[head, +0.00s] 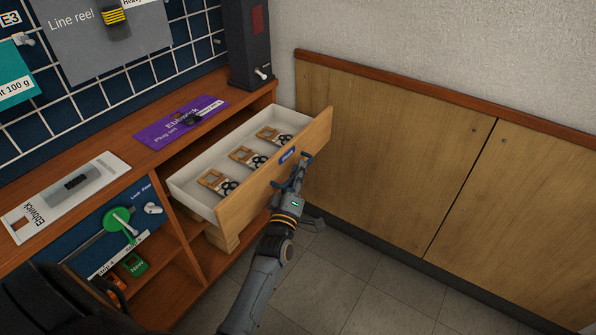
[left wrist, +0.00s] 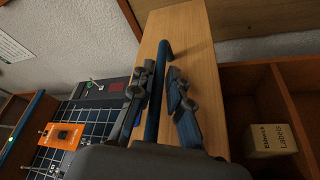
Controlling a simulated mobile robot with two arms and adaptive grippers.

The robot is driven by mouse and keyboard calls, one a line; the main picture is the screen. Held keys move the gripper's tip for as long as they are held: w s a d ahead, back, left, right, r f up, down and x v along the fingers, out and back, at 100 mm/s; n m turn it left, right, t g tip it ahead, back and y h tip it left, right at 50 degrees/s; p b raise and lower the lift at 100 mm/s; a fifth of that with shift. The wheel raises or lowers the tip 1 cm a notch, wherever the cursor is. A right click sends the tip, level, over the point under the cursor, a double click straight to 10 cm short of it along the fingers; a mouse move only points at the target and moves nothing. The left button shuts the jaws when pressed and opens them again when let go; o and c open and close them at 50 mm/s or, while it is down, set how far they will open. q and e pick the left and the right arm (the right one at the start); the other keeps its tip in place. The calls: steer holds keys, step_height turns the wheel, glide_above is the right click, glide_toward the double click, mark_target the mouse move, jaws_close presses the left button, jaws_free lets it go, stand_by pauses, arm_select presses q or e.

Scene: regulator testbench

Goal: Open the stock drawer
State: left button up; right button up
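The stock drawer (head: 262,190) is pulled well out of the wooden bench, with its pale interior showing. Three small packets with black-handled items lie in a row inside. A small blue label (head: 287,155) is on its wooden front. My left gripper (head: 291,174) is at the outer side of the front, by the handle. In the left wrist view, the dark blue bar handle (left wrist: 153,108) runs between my left gripper's fingers (left wrist: 160,78) against the wooden front (left wrist: 203,62). The fingers are apart; the right one shows a gap to the bar. My right gripper is not in view.
The bench top holds a purple mat (head: 182,121) and a grey-white mat (head: 66,196). Open shelves (head: 183,285) lie below. A low wooden panel wall (head: 390,160) stands to the right. The tiled floor (head: 370,290) is clear. A labelled box (left wrist: 269,140) sits in a shelf compartment.

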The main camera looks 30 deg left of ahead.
arm_select(q)
steer(key=v, duration=1.2)
stand_by(0.5)
